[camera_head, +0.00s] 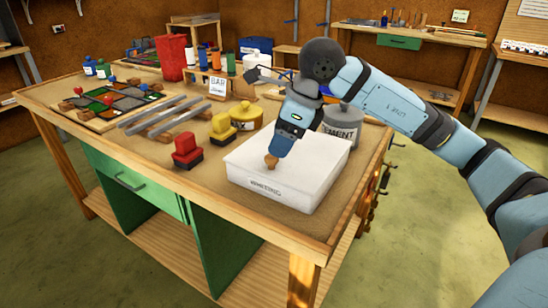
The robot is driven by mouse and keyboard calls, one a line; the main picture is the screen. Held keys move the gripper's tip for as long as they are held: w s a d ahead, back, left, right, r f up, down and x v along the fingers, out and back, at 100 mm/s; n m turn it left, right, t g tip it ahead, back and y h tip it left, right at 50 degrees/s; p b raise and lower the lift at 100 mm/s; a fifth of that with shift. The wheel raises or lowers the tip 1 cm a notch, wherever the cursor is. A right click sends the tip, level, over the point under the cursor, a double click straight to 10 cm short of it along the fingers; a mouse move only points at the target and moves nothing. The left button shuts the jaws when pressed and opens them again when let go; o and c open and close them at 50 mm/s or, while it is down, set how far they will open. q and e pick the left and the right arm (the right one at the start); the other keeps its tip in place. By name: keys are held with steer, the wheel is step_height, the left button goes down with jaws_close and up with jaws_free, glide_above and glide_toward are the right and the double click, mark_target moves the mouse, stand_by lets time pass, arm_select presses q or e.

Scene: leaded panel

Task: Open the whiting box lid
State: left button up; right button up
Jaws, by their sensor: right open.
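My left gripper is out of view.
The grey cement tin (343,122) stands right behind the box. Metal bars (165,118) and a leaded panel (108,100) lie further left on the workbench (120,137).

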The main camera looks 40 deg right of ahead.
mark_target(272, 157)
steer(key=x, duration=0.3)
steer(key=shift+a+f+b, duration=0.1)
steer(key=shift+f+b, duration=0.1)
steer(key=shift+b, duration=0.1)
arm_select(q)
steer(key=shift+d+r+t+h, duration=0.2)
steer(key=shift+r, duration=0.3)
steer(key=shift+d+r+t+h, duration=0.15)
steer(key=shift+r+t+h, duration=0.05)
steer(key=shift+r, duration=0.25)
arm_select(e)
steer(key=shift+w+f, duration=0.15)
steer(key=shift+f, duration=0.05)
jaws_close()
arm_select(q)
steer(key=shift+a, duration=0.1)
arm_select(e)
steer(key=shift+r, duration=0.1)
